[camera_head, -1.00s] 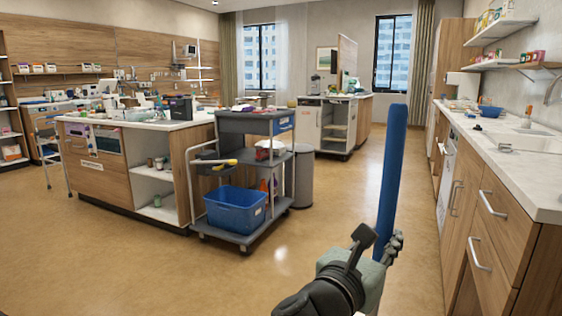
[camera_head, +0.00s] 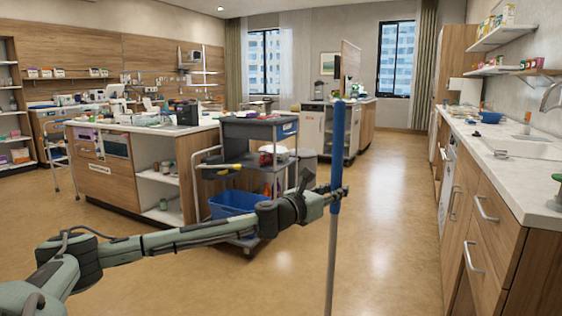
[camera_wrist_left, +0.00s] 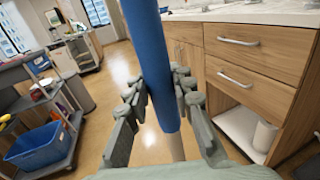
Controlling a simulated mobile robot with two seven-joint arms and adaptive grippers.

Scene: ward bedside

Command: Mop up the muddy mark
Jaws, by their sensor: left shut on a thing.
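My left gripper (camera_head: 338,192) is shut around the blue grip (camera_head: 338,140) of a long pole, most likely a mop. The pole stands nearly upright in front of me. Below the grip, its pale grey shaft (camera_head: 330,265) runs down past the bottom of the head view, so its lower end is out of sight. In the left wrist view, the blue grip (camera_wrist_left: 150,50) passes between the gripper's fingers (camera_wrist_left: 158,88). No muddy mark shows on the visible floor. My right gripper is not in view.
A grey trolley (camera_head: 257,128) with a blue bin (camera_head: 232,203) stands left of the pole, beside an island counter (camera_head: 120,165). A wooden counter with drawers (camera_head: 492,215) lines the right side. The tan floor (camera_head: 385,215) between them is clear.

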